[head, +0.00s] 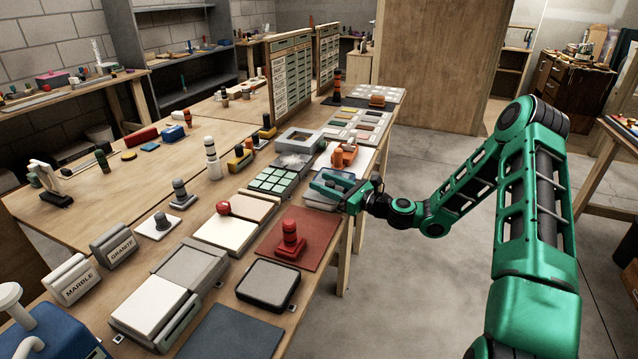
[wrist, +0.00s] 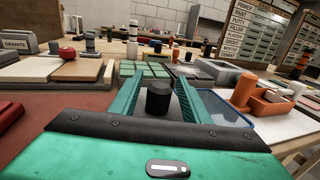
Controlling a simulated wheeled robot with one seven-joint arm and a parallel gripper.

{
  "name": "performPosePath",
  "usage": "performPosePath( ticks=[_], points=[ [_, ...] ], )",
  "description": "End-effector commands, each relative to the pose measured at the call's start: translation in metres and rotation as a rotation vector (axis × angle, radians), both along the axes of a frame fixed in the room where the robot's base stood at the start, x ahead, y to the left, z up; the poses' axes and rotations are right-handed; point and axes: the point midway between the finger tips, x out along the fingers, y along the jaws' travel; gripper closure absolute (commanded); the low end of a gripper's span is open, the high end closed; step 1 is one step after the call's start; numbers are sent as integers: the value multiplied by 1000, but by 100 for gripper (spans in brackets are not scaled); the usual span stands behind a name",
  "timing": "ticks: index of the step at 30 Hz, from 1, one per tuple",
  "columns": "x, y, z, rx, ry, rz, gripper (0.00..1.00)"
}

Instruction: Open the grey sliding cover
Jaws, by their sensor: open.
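My gripper (head: 328,181) is over the right edge of the bench, its green fingers pointing inward over a low box. In the wrist view my gripper (wrist: 158,78) is open. A short black knob (wrist: 158,99) stands between the two fingers, with a visible space on either side. The knob rises from a dark grey flat surface (wrist: 181,108), which looks like the grey sliding cover. A pale blue clear-looking rim (wrist: 240,128) shows beside it on the right. My gripper hides most of the cover in both views.
A green-tiled tray (head: 272,180) lies left of my gripper. An orange object (head: 345,154) stands just beyond it. A red knob block (head: 290,240) on a red mat (head: 315,251) is nearer. Open floor (head: 415,280) lies right of the bench.

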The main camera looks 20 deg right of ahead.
Motion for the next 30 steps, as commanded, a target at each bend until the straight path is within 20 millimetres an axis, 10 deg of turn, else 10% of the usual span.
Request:
performPosePath(
  ticks=[16, 22, 30],
  points=[
    [17, 15, 0, -2, 0, 0, 57],
    [17, 14, 0, -2, 0, 0, 100],
    [9, 27, 0, 0, 1, 1, 100]
  ],
)
